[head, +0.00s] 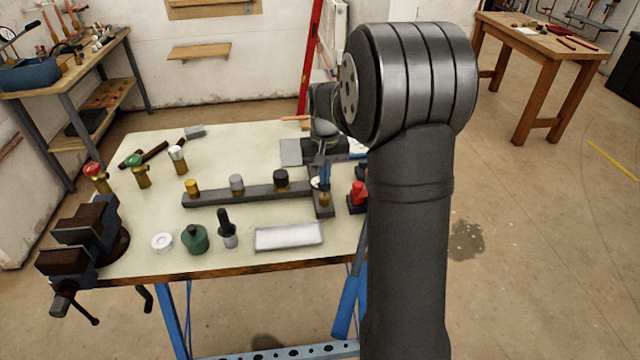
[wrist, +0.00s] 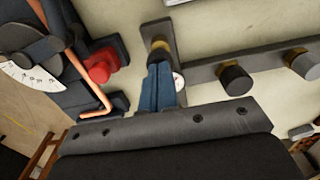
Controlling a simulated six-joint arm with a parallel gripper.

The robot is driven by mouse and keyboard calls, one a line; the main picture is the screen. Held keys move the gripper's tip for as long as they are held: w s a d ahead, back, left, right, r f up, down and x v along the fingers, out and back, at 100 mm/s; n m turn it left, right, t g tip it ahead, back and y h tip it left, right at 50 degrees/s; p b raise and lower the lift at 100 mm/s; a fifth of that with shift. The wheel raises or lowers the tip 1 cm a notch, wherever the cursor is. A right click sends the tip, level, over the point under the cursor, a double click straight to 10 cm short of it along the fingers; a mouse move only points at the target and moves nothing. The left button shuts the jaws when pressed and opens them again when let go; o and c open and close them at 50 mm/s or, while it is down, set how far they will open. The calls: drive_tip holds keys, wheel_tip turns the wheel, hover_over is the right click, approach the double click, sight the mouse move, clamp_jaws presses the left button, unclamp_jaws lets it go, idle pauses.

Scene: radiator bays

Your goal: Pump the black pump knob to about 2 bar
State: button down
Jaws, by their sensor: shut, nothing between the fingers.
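My gripper (head: 323,182) is over the right end of the dark rail, pointing down. In the wrist view its blue fingers (wrist: 160,72) are together with nothing held. Right by the fingertips is a dark knob with a brass collar (wrist: 159,46) on a small block; the block shows in the head view (head: 325,209). I cannot tell whether the fingers touch it or whether it is the pump knob. A small white dial (wrist: 178,81) is partly hidden behind the fingers.
A red knob (head: 358,193) stands right of the gripper. The rail (head: 258,193) carries brass, grey and black caps. In front are a white tray (head: 289,236), a black-handled tool (head: 226,228) and a green pot (head: 195,240). A vise (head: 85,240) is at left. My arm hides the bench's right side.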

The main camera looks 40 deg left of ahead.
drive_tip(key=shift+f, duration=0.85)
drive_tip(key=shift+r, duration=1.9)
drive_tip(key=shift+f, duration=0.15)
drive_tip(key=shift+f, duration=0.85)
